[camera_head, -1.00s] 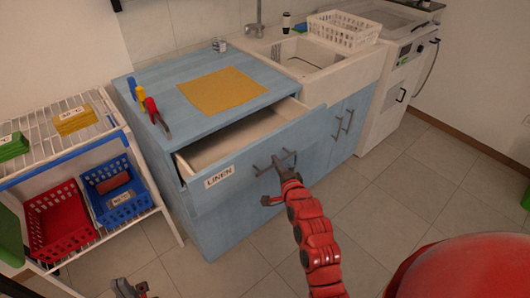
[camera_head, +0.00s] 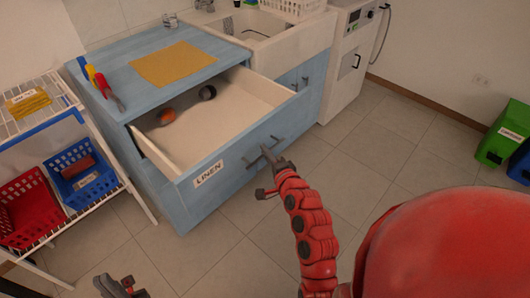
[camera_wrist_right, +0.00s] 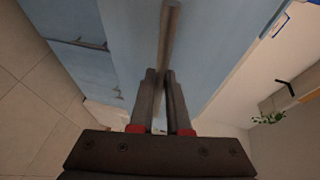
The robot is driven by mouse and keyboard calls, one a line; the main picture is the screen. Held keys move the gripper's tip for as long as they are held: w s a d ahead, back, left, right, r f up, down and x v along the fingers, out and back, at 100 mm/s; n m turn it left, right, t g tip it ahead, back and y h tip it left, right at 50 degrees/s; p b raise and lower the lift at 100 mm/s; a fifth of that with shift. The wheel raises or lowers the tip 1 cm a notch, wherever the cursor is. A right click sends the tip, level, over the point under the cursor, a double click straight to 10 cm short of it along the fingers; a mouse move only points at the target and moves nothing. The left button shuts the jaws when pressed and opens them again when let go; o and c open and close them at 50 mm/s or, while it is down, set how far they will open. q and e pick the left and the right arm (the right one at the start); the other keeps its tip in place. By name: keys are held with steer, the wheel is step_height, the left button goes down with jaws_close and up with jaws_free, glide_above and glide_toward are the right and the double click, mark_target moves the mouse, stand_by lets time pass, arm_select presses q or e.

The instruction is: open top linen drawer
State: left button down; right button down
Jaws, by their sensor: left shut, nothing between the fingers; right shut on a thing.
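The top linen drawer (camera_head: 232,161) is blue with a white LINEN label and is pulled well out of the blue cabinet. Its pale interior holds a small orange and dark item (camera_head: 167,116) and a dark cylindrical item (camera_head: 208,92) toward the back. My right gripper (camera_head: 271,174) is at the drawer's grey handle (camera_head: 277,141). In the right wrist view the handle bar (camera_wrist_right: 169,35) runs between the fingers of the right gripper (camera_wrist_right: 160,74), which is shut on it. My left gripper (camera_head: 121,288) is shut and empty at the bottom left, away from the drawer.
A yellow cloth (camera_head: 172,64) and colored-handled tools (camera_head: 100,82) lie on the cabinet top. A wire shelf with red (camera_head: 30,207) and blue (camera_head: 80,170) baskets stands at left. The tiled floor before the drawer is clear.

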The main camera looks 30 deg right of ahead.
steer(key=c, duration=0.9)
jaws_free()
steer(key=shift+s+a+r+p, duration=0.15)
steer(key=shift+s+r+p, duration=0.65)
steer(key=shift+s, duration=2.05)
steer(key=shift+s+a+r+p, duration=0.1)
steer(key=shift+s+r+p, duration=0.15)
steer(key=shift+s+p, duration=1.85)
steer(key=shift+s+a+r+p, duration=0.2)
steer(key=shift+s+r, duration=0.35)
steer(key=shift+s, duration=3.1)
